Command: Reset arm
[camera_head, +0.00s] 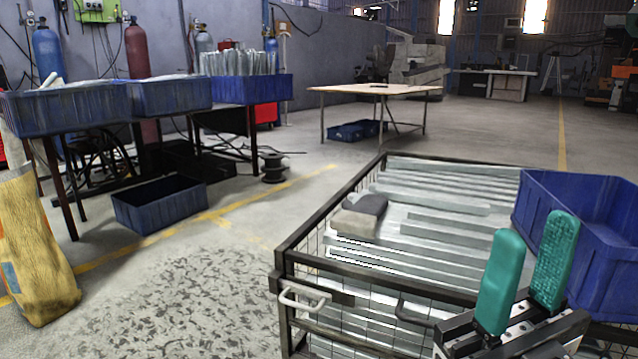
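My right gripper (526,268) shows at the lower right, with two teal padded fingers pointing up. The fingers stand apart with a gap between them, and nothing is held there. It is in front of a wire-mesh cart (283,262) with a dark frame, and overlaps the cart's near right part in the picture. My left gripper is not in view.
Blue bins (172,97) stand on a table at the left; another bin (160,204) is on the floor. A yellow sack (35,245) stands at the left edge. Open floor lies between.

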